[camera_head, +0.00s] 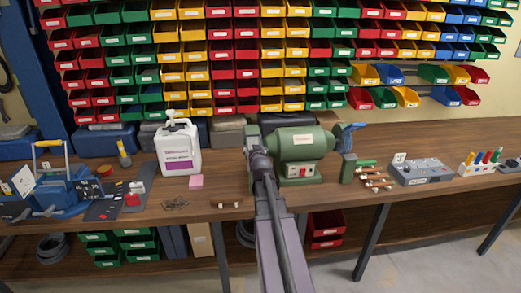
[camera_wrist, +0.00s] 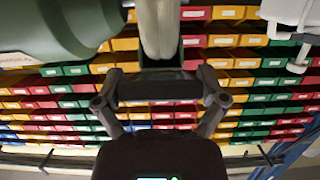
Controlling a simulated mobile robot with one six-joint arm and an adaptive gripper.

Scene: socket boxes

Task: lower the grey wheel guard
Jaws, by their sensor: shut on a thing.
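The green bench grinder (camera_head: 301,155) stands on the workbench, and its green housing fills the upper left of the wrist view (camera_wrist: 60,28). My gripper (camera_head: 261,160) is at the grinder's left end, where my arm hides most of that wheel. In the wrist view my two fingers are closed on the ends of a dark grey bar, which appears to be part of the grey wheel guard (camera_wrist: 160,89). A pale grey rounded part (camera_wrist: 158,25), perhaps the wheel, lies just beyond it. A blue guard (camera_head: 350,135) is raised at the grinder's right end.
A white jug (camera_head: 178,148) and a pink block (camera_head: 196,181) stand left of the grinder. A grey panel box (camera_head: 422,172) is to its right. Coloured bins (camera_head: 222,69) cover the wall behind. The bench's front edge (camera_head: 150,215) runs beneath my arm.

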